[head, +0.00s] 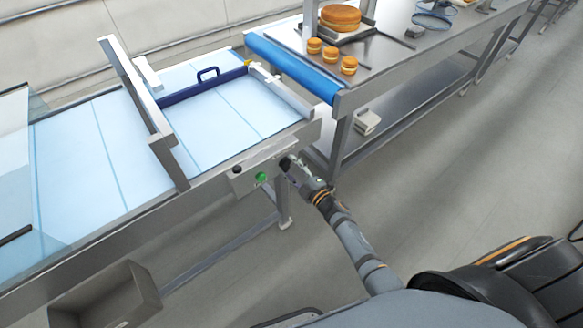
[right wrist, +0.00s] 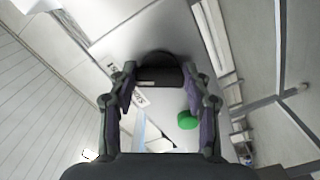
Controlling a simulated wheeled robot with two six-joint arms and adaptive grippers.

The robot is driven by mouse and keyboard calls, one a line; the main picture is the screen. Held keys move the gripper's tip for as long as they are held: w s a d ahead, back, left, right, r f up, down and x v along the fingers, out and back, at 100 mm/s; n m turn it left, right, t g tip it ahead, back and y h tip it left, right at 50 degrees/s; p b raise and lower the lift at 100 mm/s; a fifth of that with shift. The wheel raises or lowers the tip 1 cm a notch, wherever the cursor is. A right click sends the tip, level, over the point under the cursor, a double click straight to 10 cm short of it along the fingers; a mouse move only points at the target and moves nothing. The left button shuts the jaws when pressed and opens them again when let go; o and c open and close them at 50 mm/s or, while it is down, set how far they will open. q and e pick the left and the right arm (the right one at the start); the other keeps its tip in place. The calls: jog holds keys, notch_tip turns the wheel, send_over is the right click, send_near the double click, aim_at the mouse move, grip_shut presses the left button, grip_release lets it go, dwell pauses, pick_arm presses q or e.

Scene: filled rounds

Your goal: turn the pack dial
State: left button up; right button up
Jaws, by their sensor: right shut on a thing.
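The pack dial is a black round knob (right wrist: 160,68) on the pale control box (head: 250,180) at the front of the conveyor. My right gripper (head: 287,163) reaches the right part of this box. In the right wrist view the two fingers of my right gripper (right wrist: 159,78) stand on either side of the dial, shut on it. In the head view the gripper largely hides the dial. My left gripper is not in view.
A green button (head: 261,177) sits beside the dial, and another black knob (head: 237,169) is on the box's left part. Above is the conveyor (head: 205,125) with a blue-handled bar (head: 205,85). Cakes (head: 340,17) stand on the metal table at the back.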

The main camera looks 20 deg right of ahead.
jog(key=o, duration=1.2)
jog(key=shift+c, duration=0.2)
jog(key=shift+s, duration=0.1)
jog(key=v, duration=1.2)
jog(key=shift+f, duration=0.1)
